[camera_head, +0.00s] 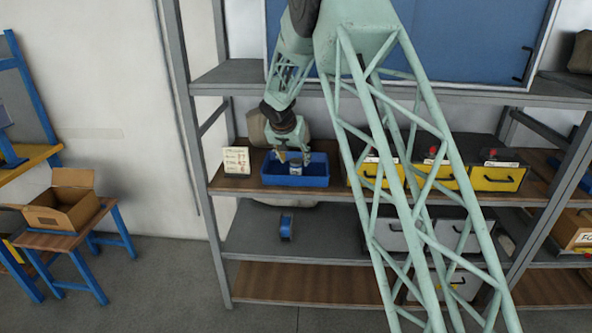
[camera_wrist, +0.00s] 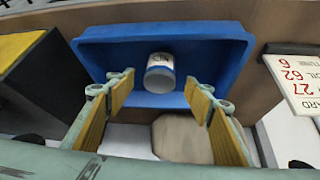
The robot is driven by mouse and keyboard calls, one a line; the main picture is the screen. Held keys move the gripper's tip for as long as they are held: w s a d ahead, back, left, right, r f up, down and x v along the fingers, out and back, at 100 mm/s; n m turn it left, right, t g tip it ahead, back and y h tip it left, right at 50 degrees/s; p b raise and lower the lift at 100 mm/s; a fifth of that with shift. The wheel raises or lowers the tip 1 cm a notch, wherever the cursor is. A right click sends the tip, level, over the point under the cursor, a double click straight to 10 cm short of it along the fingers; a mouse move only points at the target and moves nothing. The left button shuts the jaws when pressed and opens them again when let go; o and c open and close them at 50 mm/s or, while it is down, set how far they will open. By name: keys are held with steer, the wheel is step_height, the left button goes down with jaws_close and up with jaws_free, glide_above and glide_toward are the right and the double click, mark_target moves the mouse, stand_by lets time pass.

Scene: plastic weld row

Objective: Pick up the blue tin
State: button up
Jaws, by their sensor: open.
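A small tin (camera_wrist: 160,72) with a white face and a blue band stands in a blue open tray (camera_wrist: 95,48). In the head view the tin (camera_head: 296,169) shows small inside the tray (camera_head: 318,179), on the wooden shelf. My gripper (camera_head: 294,157) hangs above the tray with its fingers pointing down at the tin. In the wrist view its two yellow-padded fingers are spread wide, with the tin seen between and just beyond their tips. Nothing is held. I cannot tell whether the fingertips are level with the tin.
A price card (camera_head: 236,160) stands left of the tray. Yellow-fronted drawers (camera_head: 497,178) stand to the right, behind my arm. A shelf board (camera_head: 240,75) runs above. A small blue object (camera_head: 286,227) sits on the shelf below. A cardboard box (camera_head: 62,208) is far left.

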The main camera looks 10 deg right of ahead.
mark_target(296, 161)
steer(key=shift+w+d+f, duration=0.1)
steer(key=shift+w+f, duration=0.05)
stand_by(0.3)
steer(key=shift+b+x, duration=0.4)
steer(key=shift+x, duration=2.2)
steer(key=shift+c, duration=0.7)
steer(key=c, duration=0.9)
steer(key=shift+r, duration=0.95)
steer(key=shift+f+b, duration=0.15)
steer(key=shift+b, duration=0.3)
